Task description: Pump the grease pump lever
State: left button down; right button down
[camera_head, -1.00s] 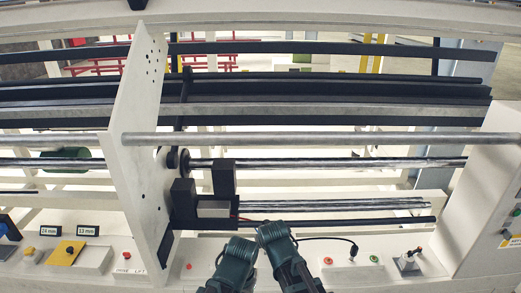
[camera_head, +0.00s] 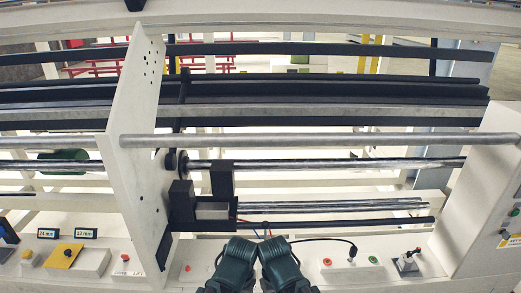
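I cannot pick out a grease pump lever with certainty. A small upright lever on a dark base (camera_head: 407,262) stands on the ledge at the lower right; I cannot tell whether it is the pump's. My two dark teal arms come in side by side at the bottom middle, in front of the ledge. Only their upper links show, and my grippers are not visible. Neither arm visibly touches the small lever.
A white upright plate (camera_head: 142,140) stands left of centre, with a black block (camera_head: 183,205) beside it. Long metal rods (camera_head: 300,140) cross the rack. A yellow plate (camera_head: 67,255) and several buttons sit on the ledge. A black cable (camera_head: 325,240) runs behind my arms.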

aim_at(265, 225)
jog(key=i+j+z, duration=0.2)
jog(key=i, duration=0.2)
jog(key=i+j+z, duration=0.15)
jog(key=i+j, duration=0.2)
jog(key=i, duration=0.05)
